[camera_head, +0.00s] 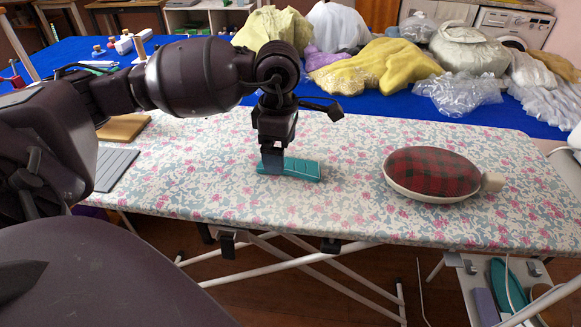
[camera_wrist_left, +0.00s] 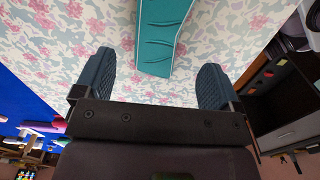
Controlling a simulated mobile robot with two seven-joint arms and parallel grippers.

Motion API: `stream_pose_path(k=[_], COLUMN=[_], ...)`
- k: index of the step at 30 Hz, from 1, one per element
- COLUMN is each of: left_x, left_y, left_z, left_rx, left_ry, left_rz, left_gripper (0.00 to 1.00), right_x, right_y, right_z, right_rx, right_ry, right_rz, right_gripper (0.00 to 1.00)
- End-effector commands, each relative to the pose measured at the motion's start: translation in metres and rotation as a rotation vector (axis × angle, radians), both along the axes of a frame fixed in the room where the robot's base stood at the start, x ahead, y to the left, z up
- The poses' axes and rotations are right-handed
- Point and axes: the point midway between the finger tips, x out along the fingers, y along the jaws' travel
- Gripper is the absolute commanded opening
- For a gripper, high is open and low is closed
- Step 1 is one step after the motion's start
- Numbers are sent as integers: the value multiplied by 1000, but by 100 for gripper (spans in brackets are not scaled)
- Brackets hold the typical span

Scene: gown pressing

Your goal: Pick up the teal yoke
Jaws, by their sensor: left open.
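The teal yoke (camera_head: 301,168) is a flat, ridged piece lying on the floral ironing board (camera_head: 230,205). My left gripper (camera_head: 272,165) points down over its left end in the head view and hides part of it. In the left wrist view the yoke (camera_wrist_left: 160,38) lies beyond the gap between the two fingertips. The left gripper (camera_wrist_left: 158,75) is open, with bare floral cloth on both sides of the yoke. I cannot tell how high the fingertips are above the board. My right gripper is in neither view.
A red tartan pressing ham (camera_head: 432,172) lies right of the yoke. A grey ribbed pad (camera_head: 113,168) and a tan block (camera_head: 123,128) are at the left. Behind the board, a blue table (camera_head: 360,108) bears yellow cloth (camera_head: 378,67) and plastic-wrapped bundles. The board between yoke and ham is clear.

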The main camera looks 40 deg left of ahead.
Motion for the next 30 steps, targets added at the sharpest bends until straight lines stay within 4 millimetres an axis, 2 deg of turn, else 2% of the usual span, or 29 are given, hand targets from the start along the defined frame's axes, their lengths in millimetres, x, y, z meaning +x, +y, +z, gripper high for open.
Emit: stream_pose_path(k=[1, 6, 16, 26, 27, 30], left_x=[0, 0, 1, 1, 1, 1], left_y=[-1, -1, -1, -1, -1, -1], left_z=[-12, -30, -34, -34, -34, -34], left_rx=[-1, 0, 0, 0, 0, 0], left_ry=[6, 5, 0, 1, 1, 1], left_rz=[0, 1, 0, 0, 0, 0], left_gripper=[89, 89, 89, 39, 36, 36], right_x=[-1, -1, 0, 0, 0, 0], right_y=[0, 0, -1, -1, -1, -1], right_z=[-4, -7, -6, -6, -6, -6], right_rx=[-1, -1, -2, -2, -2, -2], right_ry=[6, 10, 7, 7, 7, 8], right_rz=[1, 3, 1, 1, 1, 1], right_gripper=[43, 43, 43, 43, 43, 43])
